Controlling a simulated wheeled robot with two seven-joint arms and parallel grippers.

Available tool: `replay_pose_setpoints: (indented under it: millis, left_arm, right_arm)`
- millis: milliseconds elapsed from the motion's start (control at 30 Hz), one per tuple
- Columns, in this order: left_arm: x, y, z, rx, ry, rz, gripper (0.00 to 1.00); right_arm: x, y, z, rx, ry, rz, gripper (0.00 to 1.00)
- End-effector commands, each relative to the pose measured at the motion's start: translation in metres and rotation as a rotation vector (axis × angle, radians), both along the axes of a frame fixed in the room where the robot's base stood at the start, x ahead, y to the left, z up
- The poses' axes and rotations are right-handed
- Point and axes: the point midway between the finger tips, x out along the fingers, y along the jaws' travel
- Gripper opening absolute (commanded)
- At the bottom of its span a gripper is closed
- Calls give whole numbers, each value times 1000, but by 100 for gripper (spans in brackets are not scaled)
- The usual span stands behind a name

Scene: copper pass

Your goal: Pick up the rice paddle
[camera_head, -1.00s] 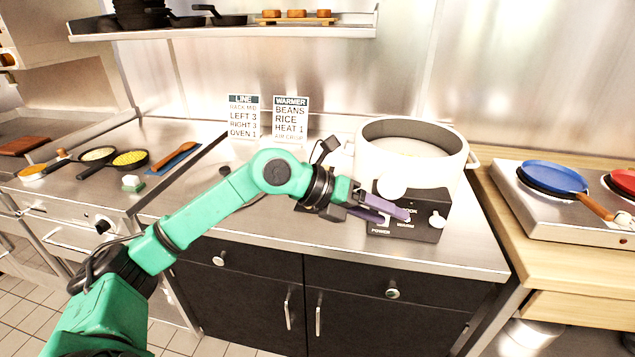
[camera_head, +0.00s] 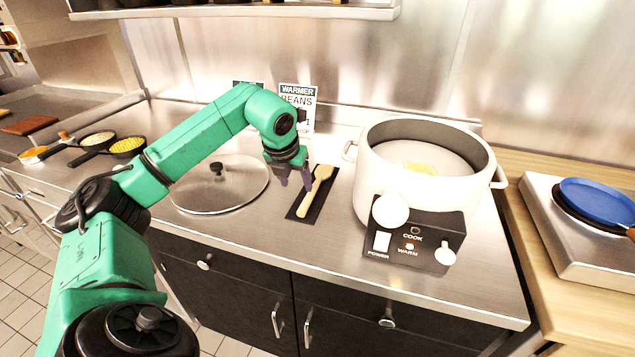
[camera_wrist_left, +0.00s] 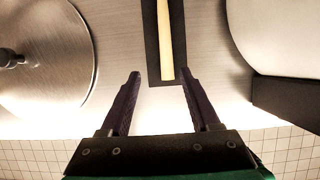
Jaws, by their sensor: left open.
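The rice paddle (camera_head: 316,189) is pale wood and lies on a narrow dark mat (camera_head: 297,207) on the steel counter, between the lid and the cooker. In the left wrist view the paddle's handle (camera_wrist_left: 165,45) runs down from the top edge, ahead of and between my fingertips. My left gripper (camera_head: 295,181) is open and empty, just left of the paddle in the head view, its fingers pointing down. In the left wrist view my left gripper (camera_wrist_left: 161,80) shows both purple fingers spread apart. My right gripper is not in view.
A white rice cooker (camera_head: 410,195) with a black control box (camera_head: 413,245) stands right of the mat. A sign (camera_head: 298,95) stands behind. The counter in front of the mat is clear.

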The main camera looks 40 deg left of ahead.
Motion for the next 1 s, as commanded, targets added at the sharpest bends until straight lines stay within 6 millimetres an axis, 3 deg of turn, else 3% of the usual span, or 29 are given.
replay_pose_setpoints:
  millis: [67, 167, 433, 667, 700, 867, 1000]
  left_arm:
    - [6, 1, -13, -1, 3, -1, 63]
    - [11, 2, -25, -2, 1, -2, 63]
    - [30, 1, -67, -4, 2, -1, 63]
    - [33, 2, -74, -1, -1, -3, 63]
    - [33, 2, -74, -1, -1, -3, 59]
    - [33, 2, -74, -1, -1, -3, 0]
    - [33, 2, -74, -1, -3, -3, 0]
  right_arm:
    - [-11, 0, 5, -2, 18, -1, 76]
    - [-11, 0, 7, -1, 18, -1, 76]
    - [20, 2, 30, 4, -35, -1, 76]
    - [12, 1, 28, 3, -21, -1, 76]
    - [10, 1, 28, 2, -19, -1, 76]
    - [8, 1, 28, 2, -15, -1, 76]
    - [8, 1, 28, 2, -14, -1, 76]
